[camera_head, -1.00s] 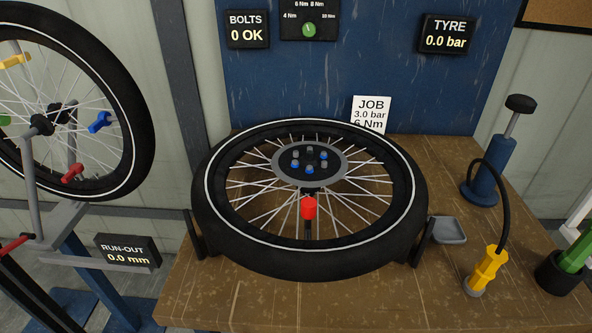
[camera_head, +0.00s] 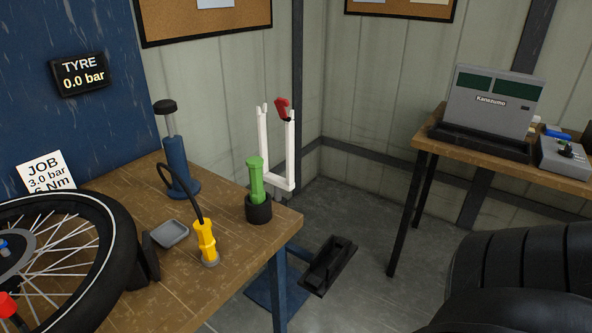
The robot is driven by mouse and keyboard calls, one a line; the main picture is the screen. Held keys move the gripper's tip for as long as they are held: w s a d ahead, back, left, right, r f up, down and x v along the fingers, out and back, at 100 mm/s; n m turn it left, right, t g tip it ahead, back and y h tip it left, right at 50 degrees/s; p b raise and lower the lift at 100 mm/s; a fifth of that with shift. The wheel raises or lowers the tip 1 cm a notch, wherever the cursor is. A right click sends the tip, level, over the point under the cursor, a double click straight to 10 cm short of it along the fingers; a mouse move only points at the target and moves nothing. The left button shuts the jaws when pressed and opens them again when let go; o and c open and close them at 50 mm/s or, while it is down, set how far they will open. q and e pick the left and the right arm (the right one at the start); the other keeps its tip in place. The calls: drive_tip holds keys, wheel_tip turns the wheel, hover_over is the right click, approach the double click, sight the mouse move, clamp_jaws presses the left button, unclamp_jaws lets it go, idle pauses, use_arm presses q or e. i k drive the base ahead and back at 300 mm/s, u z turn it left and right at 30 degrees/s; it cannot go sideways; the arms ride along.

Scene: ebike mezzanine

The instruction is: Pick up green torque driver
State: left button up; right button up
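The green torque driver (camera_head: 256,181) stands upright in a black round holder (camera_head: 259,209) near the right end of the wooden workbench (camera_head: 228,262). Its lower end is hidden inside the holder. Neither of my grippers is identifiable in the head view. A black ribbed shape at the lower right seems to be part of my own arm, but its gripper is out of frame.
A blue pump (camera_head: 178,165) with a hose and yellow head (camera_head: 207,242) stands left of the driver, beside a small grey tray (camera_head: 170,233). A wheel (camera_head: 112,262) lies on the bench's left. A white fork (camera_head: 264,145) rises behind the driver. A second table (camera_head: 438,143) stands right.

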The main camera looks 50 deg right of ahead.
sight(254, 164)
drive_tip(key=z, duration=0.35)
drive_tip(key=k, duration=0.9)
drive_tip(key=z, duration=1.2)
drive_tip(key=i, duration=0.7)
drive_tip(key=u, duration=0.2)
